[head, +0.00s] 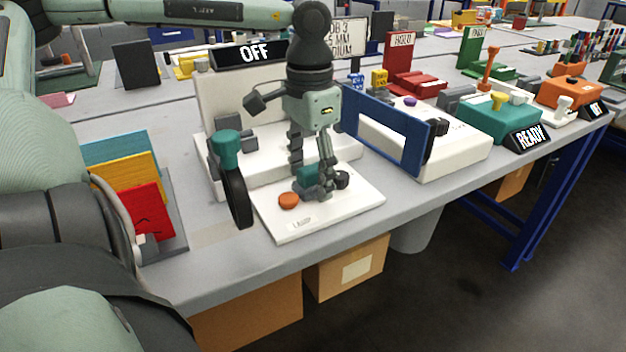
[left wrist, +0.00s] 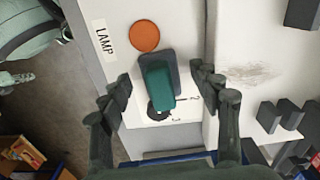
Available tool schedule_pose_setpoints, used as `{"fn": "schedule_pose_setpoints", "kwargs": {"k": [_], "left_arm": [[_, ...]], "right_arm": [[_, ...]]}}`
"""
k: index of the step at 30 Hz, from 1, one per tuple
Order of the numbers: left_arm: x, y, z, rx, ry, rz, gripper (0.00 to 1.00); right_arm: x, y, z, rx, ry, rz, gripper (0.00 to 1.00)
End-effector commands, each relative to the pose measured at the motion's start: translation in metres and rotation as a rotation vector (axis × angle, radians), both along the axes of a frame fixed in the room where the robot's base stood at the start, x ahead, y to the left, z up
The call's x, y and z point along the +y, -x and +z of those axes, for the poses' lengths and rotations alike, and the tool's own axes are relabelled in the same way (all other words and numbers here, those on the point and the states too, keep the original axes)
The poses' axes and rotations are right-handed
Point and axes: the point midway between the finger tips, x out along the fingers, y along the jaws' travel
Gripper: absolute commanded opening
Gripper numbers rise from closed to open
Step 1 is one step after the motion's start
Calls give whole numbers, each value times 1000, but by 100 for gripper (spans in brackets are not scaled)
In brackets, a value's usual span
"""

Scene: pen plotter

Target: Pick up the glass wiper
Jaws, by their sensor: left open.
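In the head view the teal block (head: 307,174) shows partly behind my gripper's fingers, on the same panel (head: 262,222). My left gripper (head: 319,187) points down over it with its fingers apart. In the left wrist view the open fingers (left wrist: 161,82) lie on either side of the teal block; I cannot tell whether they touch it. My right gripper is not in view.
A blue frame (head: 385,128) stands at right. Colored plates (head: 125,175) stand far left.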

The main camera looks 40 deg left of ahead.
Motion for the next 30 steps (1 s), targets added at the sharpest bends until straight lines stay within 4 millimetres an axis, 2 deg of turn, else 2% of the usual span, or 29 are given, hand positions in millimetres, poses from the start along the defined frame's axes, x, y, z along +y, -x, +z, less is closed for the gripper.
{"fn": "schedule_pose_setpoints", "kwargs": {"k": [2, 14, 23, 26, 30], "left_arm": [[0, 0, 0, 0, 0, 0, 63], [0, 0, 1, 0, 0, 0, 14], [0, 0, 3, -1, -1, 0, 14], [0, -1, 8, -1, -2, 0, 14], [1, -1, 26, -5, -2, 0, 14]], "right_arm": [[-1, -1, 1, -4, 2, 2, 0], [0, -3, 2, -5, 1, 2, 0], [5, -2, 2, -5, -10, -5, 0], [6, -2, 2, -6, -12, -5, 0], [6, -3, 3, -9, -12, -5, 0]]}}
